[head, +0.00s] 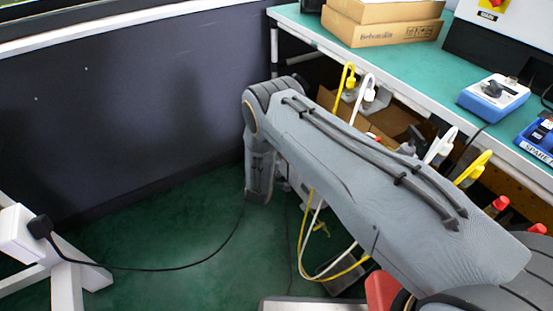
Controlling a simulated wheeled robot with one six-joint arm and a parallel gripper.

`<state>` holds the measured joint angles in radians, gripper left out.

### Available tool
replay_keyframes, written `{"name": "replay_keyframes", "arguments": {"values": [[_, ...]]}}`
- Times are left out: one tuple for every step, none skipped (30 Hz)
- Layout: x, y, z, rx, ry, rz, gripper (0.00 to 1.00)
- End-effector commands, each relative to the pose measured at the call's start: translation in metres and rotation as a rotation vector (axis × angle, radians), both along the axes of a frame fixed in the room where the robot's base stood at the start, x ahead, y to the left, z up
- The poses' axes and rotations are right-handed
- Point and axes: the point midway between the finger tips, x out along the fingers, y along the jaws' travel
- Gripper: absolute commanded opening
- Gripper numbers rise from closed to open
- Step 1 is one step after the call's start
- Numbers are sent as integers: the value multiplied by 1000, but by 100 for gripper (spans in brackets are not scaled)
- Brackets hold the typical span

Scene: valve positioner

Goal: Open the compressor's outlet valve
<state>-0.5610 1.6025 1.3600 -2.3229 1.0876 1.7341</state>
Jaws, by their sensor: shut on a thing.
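I cannot make out the compressor or its outlet valve; my grey arm crosses the middle of the head view and covers much of the space under the bench. Yellow hose (303,222) and white hose (312,228) run down behind the arm toward the floor. A red part (381,290) shows at the bottom, below the arm; I cannot tell what it belongs to. My arm bends at its far end and a link points down toward the floor. My gripper does not show, so its hold on anything is hidden.
A green-topped bench (400,72) stands at the right, with cardboard boxes (385,30) and a blue-and-white device (493,98) on it. A dark wall (120,115) is at the left. A black cable (170,269) lies across open green floor (165,235) from a white stand (65,262).

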Motion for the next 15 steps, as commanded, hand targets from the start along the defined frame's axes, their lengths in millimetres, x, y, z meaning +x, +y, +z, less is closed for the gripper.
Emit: {"name": "replay_keyframes", "arguments": {"values": [[-1,-2,-3,4,-4,-8,0],[-1,-2,-3,7,-9,-11,0],[-1,-2,-3,10,-13,-15,0],[-1,-2,-3,12,-16,-17,0],[-1,-3,-3,13,-18,-18,0],[-1,-3,-3,15,-22,-20,0],[-1,-3,-3,16,-23,-22,0],[-1,-3,-3,17,-24,-22,0],[-1,-3,-3,18,-24,-23,0],[-1,-3,-3,18,-24,-23,0],[-1,-3,-3,18,-24,-23,0],[-1,-3,-3,18,-24,-23,0],[-1,-3,-3,18,-24,-24,0],[-1,-3,-3,18,-24,-24,0],[-1,-3,-3,18,-24,-24,0]]}}
